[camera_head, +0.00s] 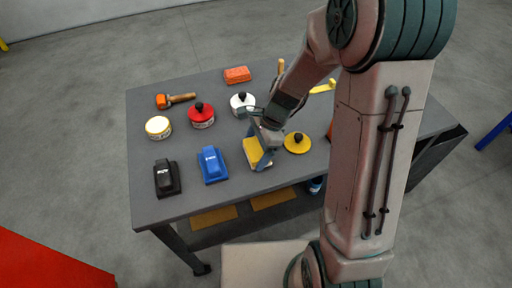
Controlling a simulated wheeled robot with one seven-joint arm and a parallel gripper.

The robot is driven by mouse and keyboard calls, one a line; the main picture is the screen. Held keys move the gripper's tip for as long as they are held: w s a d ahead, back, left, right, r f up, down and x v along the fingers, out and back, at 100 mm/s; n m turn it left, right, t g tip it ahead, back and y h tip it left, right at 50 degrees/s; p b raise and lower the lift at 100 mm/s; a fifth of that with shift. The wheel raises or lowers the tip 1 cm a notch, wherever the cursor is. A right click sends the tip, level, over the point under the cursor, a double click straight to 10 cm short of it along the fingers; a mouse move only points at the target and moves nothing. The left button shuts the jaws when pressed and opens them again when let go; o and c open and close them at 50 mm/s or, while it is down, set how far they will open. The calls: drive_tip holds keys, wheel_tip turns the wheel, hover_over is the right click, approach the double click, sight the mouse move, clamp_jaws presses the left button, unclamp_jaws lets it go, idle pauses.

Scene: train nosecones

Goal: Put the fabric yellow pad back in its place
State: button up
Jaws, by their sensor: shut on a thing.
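My gripper (260,148) is over the front middle of the grey table. It is shut on a yellow block-like pad (252,154), which is partly hidden by the gripper. I cannot tell whether the pad touches the table. A round yellow pad with a black knob (297,145) lies on the table just right of my gripper, apart from it. I cannot tell from this view which of the two is fabric.
My arm hides the table's right part.

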drive_tip(key=shift+f, duration=0.1)
drive_tip(key=o, duration=0.9)
drive_tip(key=shift+w+d+r, duration=0.1)
drive_tip(key=shift+r, duration=0.4)
drive_tip(key=v, duration=1.1)
drive_tip(key=shift+s+d+r+n+t+h, duration=0.7)
drive_tip(key=shift+s+d+r+n, duration=0.5)
drive_tip(key=shift+s+n, duration=1.25)
drive_tip(key=shift+s+d+r+n+t+h, duration=0.8)
drive_tip(key=shift+s+d+n, duration=0.65)
drive_tip(key=shift+s+n, duration=0.95)
drive_tip(key=shift+s+d+r+n+t+h, duration=0.6)
drive_tip(key=shift+s+d+r+n, duration=0.6)
drive_tip(key=shift+s+n, duration=1.2)
drive_tip(key=shift+w+d+f+n, duration=0.1)
drive_tip(key=shift+w+f+n, duration=0.05)
drive_tip(key=shift+w+n, duration=0.1)
